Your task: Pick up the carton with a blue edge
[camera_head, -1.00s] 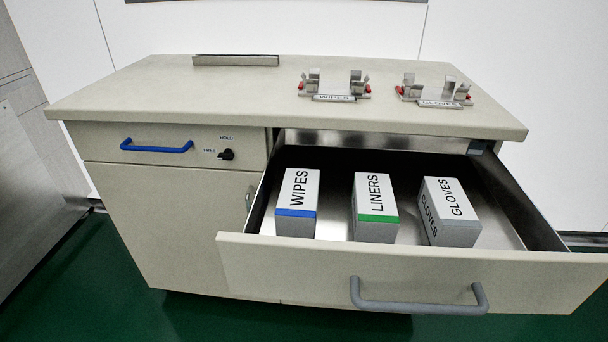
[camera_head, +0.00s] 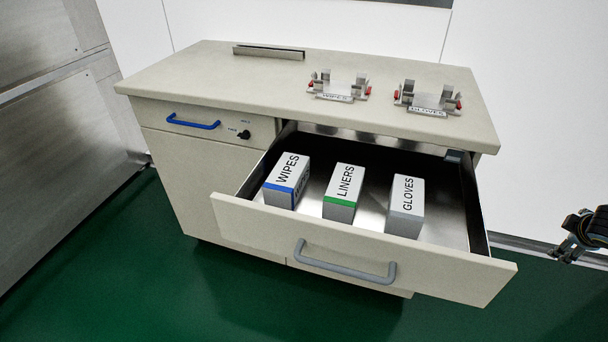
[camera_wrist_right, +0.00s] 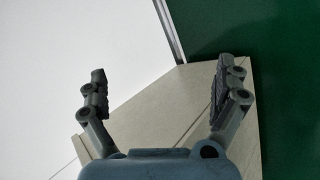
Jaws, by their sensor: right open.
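The carton with a blue edge (camera_head: 287,180), labelled WIPES, stands in the open drawer at its left side. The LINERS carton (camera_head: 344,192) with a green edge stands in the middle of the drawer. The GLOVES carton (camera_head: 406,205), with a grey edge, stands to the right. My right gripper (camera_head: 568,246) shows at the right edge of the head view, outside the drawer and well away from the cartons. In the right wrist view its fingers (camera_wrist_right: 162,92) are spread apart with nothing between them. My left gripper is not in view.
The open drawer (camera_head: 440,275) juts out from the cabinet, with a grey handle (camera_head: 345,265). On the worktop (camera_head: 230,75) are two metal holders (camera_head: 338,86) (camera_head: 428,97) and a metal strip (camera_head: 269,52). The green floor (camera_head: 250,290) in front is clear.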

